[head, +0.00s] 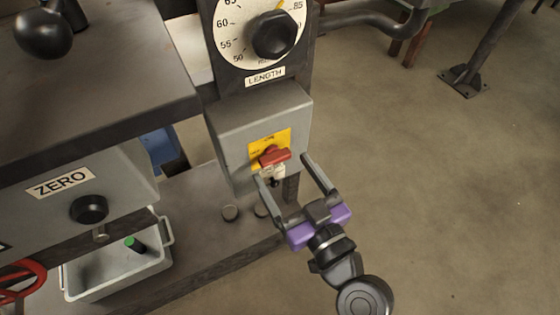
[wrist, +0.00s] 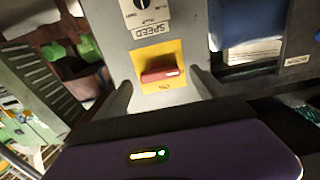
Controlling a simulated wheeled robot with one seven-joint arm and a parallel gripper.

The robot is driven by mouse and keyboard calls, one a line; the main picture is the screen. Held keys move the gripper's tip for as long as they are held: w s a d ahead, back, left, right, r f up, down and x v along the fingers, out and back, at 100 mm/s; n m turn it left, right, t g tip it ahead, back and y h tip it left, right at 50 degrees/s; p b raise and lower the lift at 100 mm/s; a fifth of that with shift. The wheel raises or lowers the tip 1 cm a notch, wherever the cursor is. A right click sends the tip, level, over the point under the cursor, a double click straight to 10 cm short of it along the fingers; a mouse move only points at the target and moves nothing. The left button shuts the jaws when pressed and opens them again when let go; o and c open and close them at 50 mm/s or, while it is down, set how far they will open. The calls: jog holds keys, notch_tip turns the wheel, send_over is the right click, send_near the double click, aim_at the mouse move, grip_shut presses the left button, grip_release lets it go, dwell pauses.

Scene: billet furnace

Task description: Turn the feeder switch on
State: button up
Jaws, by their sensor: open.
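The switch is a red handle (head: 274,156) on a yellow plate (head: 284,137), on the front of a grey box (head: 232,138) below the LENGTH dial. No feeder label is readable. My gripper (head: 281,168) is open, with its two fingers reaching toward the box on either side of the handle. In the wrist view the red handle (wrist: 160,74) lies roughly crosswise on its yellow plate (wrist: 158,51), between the open fingers. Nothing is held between the fingers. Whether a finger touches the handle cannot be told.
The LENGTH dial (head: 236,32) with a black knob is above the box. A ZERO panel (head: 62,183) with a black knob is at left. A pale tray (head: 100,284) is below it. A SPEED label (wrist: 150,30) shows in the wrist view. Open floor (head: 450,200) is at right.

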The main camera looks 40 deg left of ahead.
aim_at(275, 158)
jog(key=shift+x, duration=1.45)
jog(key=shift+c, duration=0.4)
jog(key=c, duration=1.3)
